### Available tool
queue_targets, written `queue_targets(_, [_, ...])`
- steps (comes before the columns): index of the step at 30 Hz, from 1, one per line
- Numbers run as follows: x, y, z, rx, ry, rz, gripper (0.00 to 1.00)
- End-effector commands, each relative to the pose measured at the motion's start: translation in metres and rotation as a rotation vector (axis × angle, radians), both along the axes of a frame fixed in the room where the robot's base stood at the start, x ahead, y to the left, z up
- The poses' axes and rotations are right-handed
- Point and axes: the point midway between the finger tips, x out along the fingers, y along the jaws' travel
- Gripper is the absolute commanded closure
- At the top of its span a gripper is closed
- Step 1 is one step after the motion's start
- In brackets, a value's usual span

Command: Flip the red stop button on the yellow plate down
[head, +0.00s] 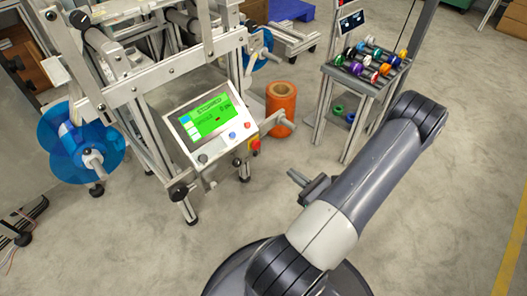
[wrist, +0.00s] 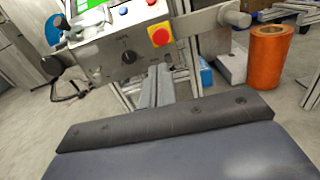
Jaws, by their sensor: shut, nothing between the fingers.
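The red stop button (head: 256,144) sits on a small yellow plate (head: 253,152) at the lower right corner of the machine's control panel. In the wrist view the round red button (wrist: 160,37) stands out from the yellow plate (wrist: 154,29) at the top middle. My gripper (head: 293,175) is shut and empty, below and to the right of the button in the head view, apart from it. In the wrist view its grey fingers (wrist: 155,85) point toward the panel, below the button.
The control panel (head: 180,122) has a green screen (head: 211,116) and several knobs. An orange roll (head: 281,104) stands on the floor behind. A rack (head: 385,77) of coloured spools is at the upper right. A blue reel (head: 62,143) hangs at left. Open floor lies around my arm.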

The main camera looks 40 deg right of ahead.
Motion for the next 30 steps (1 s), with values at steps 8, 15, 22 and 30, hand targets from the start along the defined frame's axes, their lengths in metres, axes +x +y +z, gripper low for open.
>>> queue_targets(8, [0.029, 0.003, -0.001, -0.002, 0.000, 0.008, 1.00])
queue_targets(15, [0.065, 0.006, -0.002, -0.002, 0.000, 0.008, 1.00])
queue_targets(22, [0.100, 0.009, -0.002, -0.003, 0.000, 0.008, 1.00])
queue_targets(30, [0.131, 0.010, -0.002, -0.001, -0.001, 0.005, 1.00])
